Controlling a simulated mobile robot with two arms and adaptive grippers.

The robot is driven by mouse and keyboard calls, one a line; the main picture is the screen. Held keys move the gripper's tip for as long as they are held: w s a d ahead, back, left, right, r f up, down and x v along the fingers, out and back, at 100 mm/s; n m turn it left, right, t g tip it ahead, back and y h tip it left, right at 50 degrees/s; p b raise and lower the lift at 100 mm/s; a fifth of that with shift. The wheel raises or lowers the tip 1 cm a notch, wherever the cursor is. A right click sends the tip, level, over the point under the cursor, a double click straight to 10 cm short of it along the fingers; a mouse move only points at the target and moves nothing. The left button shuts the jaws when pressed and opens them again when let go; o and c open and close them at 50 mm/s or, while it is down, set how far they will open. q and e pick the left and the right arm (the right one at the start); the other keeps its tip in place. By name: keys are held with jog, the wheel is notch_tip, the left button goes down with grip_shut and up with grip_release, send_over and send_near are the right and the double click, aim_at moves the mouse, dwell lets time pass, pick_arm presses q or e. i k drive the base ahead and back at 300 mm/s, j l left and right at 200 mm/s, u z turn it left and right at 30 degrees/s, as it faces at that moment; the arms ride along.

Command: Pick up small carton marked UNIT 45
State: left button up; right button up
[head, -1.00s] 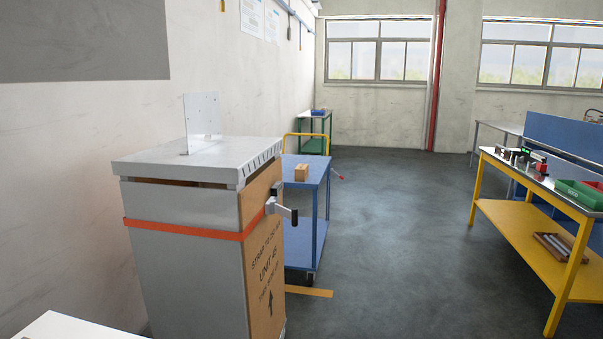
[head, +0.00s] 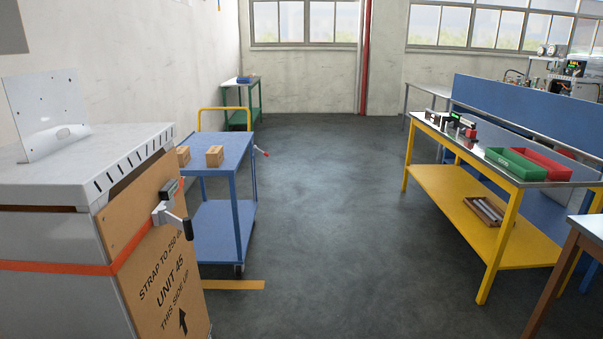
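Two small brown cartons stand on the top shelf of a blue cart (head: 228,148) left of centre. The left carton (head: 183,156) is partly behind the large grey unit, and the right carton (head: 215,156) stands clear. Any marking on them is too small to read. The text UNIT 45 shows on a big cardboard panel (head: 150,270) on the side of that large grey unit (head: 50,230) at the near left. Neither of my grippers is in view.
An orange strap (head: 50,267) wraps the grey unit, and a lever handle (head: 172,222) sticks out from its panel side. A yellow workbench (head: 490,200) with green (head: 515,163) and red (head: 545,163) bins stands at right. The grey floor (head: 330,220) between is clear.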

aim_at(215, 156)
jog(key=i, duration=0.85)
jog(key=i+l, duration=0.15)
jog(key=i, duration=0.75)
jog(key=j+u, duration=0.05)
